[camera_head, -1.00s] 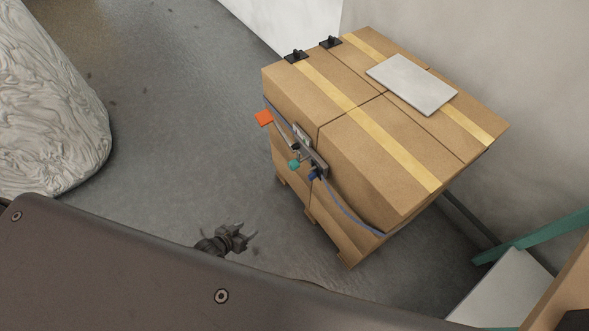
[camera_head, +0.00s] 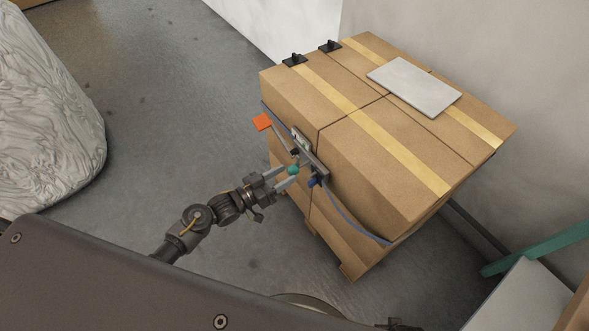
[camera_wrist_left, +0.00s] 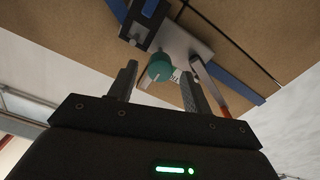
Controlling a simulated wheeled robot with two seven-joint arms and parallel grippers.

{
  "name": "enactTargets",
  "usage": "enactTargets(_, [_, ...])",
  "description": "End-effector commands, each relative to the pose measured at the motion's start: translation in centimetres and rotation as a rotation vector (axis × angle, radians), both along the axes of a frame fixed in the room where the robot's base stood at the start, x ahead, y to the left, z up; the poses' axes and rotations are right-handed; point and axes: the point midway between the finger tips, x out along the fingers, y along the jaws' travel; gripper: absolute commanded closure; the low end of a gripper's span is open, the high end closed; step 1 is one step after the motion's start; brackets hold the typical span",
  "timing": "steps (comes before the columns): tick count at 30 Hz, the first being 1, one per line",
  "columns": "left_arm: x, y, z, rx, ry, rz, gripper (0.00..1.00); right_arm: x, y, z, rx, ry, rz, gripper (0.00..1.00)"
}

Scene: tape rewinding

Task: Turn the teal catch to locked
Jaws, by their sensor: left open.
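The teal catch (camera_head: 293,170) is a small round knob on a grey metal plate (camera_head: 309,153) at the front side of the strapped boxes. In the left wrist view the teal catch (camera_wrist_left: 160,67) shows a pale line across it. My left gripper (camera_head: 284,176) is open, with its fingers reaching to either side of the knob. In the left wrist view the fingers (camera_wrist_left: 158,80) stand left and right of it, with gaps visible. Whether either finger touches it I cannot tell. My right gripper is not clearly in view.
The cardboard boxes (camera_head: 385,150) stand on a pallet, with a grey sheet (camera_head: 413,86) on top. An orange tab (camera_head: 262,122) and a blue part (camera_head: 313,181) flank the catch. A wrapped bale (camera_head: 45,110) stands left. The floor (camera_head: 170,90) between is clear.

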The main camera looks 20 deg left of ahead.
Motion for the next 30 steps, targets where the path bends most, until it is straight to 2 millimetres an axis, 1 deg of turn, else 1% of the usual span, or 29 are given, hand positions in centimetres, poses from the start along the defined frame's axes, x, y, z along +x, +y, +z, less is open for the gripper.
enactTargets(1, [0.7, -0.6, 0.0, -0.002, -0.001, 0.001, 0.51, 0.1, 0.0, 0.1, 0.000, -0.002, 0.000, 0.64])
enactTargets(3, [1.6, -1.3, 0.0, -0.001, 0.001, 0.000, 0.51, 0.2, 0.1, 0.2, 0.002, -0.004, -0.001, 0.64])
enactTargets(9, [3.1, -2.6, 0.0, 0.000, 0.000, 0.000, 0.51, 0.5, 0.2, 0.4, 0.003, -0.008, -0.001, 0.64])
enactTargets(20, [3.4, -2.9, -0.1, 0.001, 0.002, 0.000, 0.51, 0.4, 0.2, 0.5, 0.002, -0.002, -0.002, 0.64])
enactTargets(30, [3.4, -2.8, -0.1, 0.001, 0.002, 0.000, 0.95, 0.4, 0.2, 0.5, 0.003, -0.005, -0.002, 0.64])
